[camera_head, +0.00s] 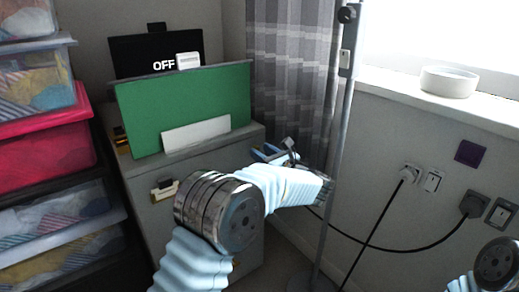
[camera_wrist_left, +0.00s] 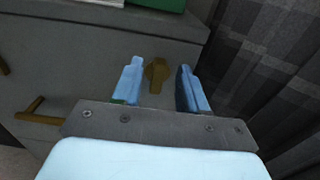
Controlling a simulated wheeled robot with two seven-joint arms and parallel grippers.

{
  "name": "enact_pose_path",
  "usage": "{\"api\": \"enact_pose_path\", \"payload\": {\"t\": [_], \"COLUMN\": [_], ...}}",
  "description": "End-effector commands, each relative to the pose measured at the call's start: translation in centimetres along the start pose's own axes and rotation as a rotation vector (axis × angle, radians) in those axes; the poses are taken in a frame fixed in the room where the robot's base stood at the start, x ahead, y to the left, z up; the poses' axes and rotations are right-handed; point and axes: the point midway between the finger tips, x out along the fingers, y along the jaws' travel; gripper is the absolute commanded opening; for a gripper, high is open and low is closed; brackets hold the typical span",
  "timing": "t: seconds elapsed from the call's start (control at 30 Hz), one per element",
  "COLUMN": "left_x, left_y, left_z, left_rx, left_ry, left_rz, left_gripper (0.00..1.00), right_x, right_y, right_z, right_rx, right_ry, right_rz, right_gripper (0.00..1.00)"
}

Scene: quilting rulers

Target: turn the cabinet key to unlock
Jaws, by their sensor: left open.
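The grey cabinet (camera_head: 143,208) stands left of centre in the head view. In the left wrist view a brass-coloured key (camera_wrist_left: 157,72) sticks out of the upper part of the cabinet front (camera_wrist_left: 75,65). My left gripper (camera_head: 272,152) is at the cabinet's upper right front; it also shows in the left wrist view (camera_wrist_left: 160,84). Its two blue fingers are open, one on each side of the key, with gaps visible. The key cannot be made out in the head view. My right gripper is out of view; only part of that arm shows at the lower right.
A green board (camera_head: 190,105) and a black OFF sign (camera_head: 140,52) stand on the cabinet. Stacked fabric bins (camera_head: 45,150) stand to the left. A metal pole (camera_head: 340,130) and a grey curtain (camera_head: 285,75) are close on the right. A black cable (camera_head: 385,247) hangs by the wall.

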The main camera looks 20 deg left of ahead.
Motion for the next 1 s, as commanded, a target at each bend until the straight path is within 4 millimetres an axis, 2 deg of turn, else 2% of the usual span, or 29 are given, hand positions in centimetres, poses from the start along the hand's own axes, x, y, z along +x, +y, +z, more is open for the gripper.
{"api": "enact_pose_path", "payload": {"t": [0.1, 0.2, 0.47, 0.77, 1.0], "left_x": [1.4, 1.9, 2.1, 2.0, 2.0], "left_y": [0.0, 0.0, 0.0, 0.0, 0.0], "left_z": [0.0, 0.0, -0.1, -0.1, -0.1], "left_rx": [0.001, 0.002, 0.002, 0.002, 0.007], "left_ry": [-0.001, 0.0, 0.0, 0.0, 0.0], "left_rz": [0.001, -0.002, -0.002, -0.002, -0.001], "left_gripper": [0.43, 0.43, 0.43, 0.0, 0.0], "right_x": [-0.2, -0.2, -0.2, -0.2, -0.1], "right_y": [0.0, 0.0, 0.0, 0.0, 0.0], "right_z": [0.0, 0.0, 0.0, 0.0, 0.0], "right_rx": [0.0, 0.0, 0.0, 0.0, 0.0], "right_ry": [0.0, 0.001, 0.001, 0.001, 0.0], "right_rz": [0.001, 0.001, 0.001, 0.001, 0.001], "right_gripper": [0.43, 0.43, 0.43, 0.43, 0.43]}}
